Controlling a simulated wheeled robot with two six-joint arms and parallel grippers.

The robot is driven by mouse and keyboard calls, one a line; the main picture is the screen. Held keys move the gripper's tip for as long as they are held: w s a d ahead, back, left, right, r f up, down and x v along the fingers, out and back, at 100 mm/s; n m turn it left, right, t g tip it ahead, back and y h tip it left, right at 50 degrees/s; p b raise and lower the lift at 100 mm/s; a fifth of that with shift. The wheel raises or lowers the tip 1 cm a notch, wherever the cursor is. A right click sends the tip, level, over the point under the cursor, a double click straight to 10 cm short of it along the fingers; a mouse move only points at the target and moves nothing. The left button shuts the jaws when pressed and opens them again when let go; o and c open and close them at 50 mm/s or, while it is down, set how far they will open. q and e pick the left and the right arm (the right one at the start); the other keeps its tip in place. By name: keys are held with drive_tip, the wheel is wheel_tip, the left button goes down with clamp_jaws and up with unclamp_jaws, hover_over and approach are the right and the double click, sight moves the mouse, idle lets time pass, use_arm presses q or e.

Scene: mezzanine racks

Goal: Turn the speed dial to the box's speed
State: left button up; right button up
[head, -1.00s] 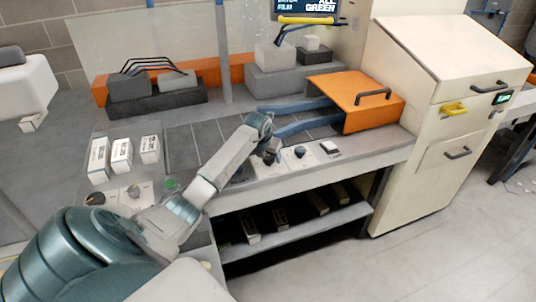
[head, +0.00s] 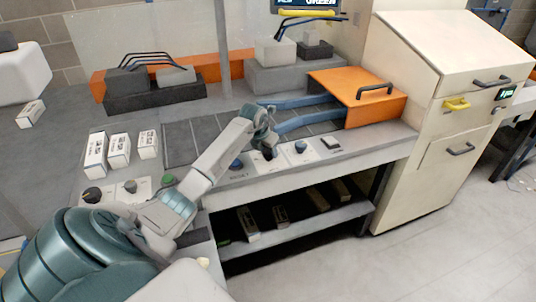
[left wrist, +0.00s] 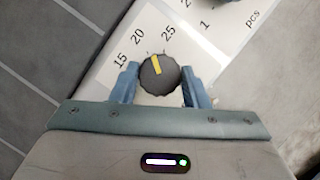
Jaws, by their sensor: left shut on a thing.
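The speed dial (left wrist: 159,76) is a dark round knob with a yellow pointer on a white panel (left wrist: 100,78) marked 15, 20 and 25. The pointer is directed between 20 and 25, nearer 20. My left gripper (left wrist: 160,85) has its blue fingers on either side of the dial, shut on it. My right gripper is out of view.
Part of a second dial (left wrist: 228,5) shows beside "pcs". An orange hood (head: 350,90) covers the belt's right end. A screen (head: 306,4) shows "GREEN". A shelf (head: 300,220) lies below.

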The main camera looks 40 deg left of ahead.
use_arm(q)
drive_tip(key=m+b, duration=0.1)
drive_tip(key=m+h+b, duration=0.1)
drive_tip(key=m+b, duration=0.1)
drive_tip(key=shift+a+f+b, duration=0.15)
drive_tip(key=shift+f+b, duration=0.05)
drive_tip(key=shift+b, duration=0.1)
drive_tip(key=m+h+b, duration=0.1)
drive_tip(key=m+b, duration=0.1)
drive_tip(key=shift+r+m, duration=0.1)
drive_tip(key=shift+m, duration=0.3)
drive_tip(key=shift+r+m+b, duration=0.1)
drive_tip(key=shift+m+b, duration=0.25)
drive_tip(key=shift+m, duration=0.05)
drive_tip(key=shift+h, duration=0.3)
drive_tip(key=shift+g, duration=0.3)
drive_tip(key=o, duration=0.9)
drive_tip(key=shift+o, duration=0.4)
